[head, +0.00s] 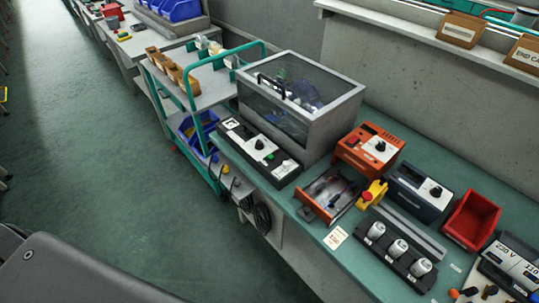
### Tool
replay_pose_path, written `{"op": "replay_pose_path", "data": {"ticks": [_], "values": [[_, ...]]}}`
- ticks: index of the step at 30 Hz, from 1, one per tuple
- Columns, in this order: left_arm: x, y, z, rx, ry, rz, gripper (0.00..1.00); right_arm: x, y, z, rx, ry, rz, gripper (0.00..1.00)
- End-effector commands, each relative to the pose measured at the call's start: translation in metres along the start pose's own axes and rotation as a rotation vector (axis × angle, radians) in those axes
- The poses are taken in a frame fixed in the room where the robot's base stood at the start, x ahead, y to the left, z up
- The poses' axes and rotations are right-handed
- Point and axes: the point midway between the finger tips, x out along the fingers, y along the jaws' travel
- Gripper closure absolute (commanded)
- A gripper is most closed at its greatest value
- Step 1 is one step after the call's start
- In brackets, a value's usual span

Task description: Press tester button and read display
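A grey box with a clear lid (300,92) and dark handle stands on the green bench, with blurred parts inside. In front of it is a dark control panel (258,152) with a small green button (270,157), a black knob and pale labels. I cannot tell whether this is the tester, and no readable display shows on it. At the right edge, a panel unit (511,266) shows "230 V" and part of a second marking; it is cut off by the frame. Neither of my grippers is in view.
The bench also holds an orange box (369,150), a dark blue box (419,190), a red bin (472,220), a yellow red-topped switch (371,192), an open orange-fronted tray (328,195) and a rack of white cylinders (397,248). A green-framed cart (205,85) stands left; floor beyond is clear.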

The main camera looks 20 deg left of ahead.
Motion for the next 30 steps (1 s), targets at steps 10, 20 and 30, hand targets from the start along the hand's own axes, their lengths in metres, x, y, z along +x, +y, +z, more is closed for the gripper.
{"op": "replay_pose_path", "data": {"ticks": [10,20,30], "values": [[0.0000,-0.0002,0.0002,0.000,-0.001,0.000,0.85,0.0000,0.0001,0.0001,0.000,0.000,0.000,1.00],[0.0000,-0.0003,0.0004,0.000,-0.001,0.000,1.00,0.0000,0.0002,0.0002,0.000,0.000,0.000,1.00],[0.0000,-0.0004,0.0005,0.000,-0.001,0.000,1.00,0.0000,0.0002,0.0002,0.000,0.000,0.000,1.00]]}}
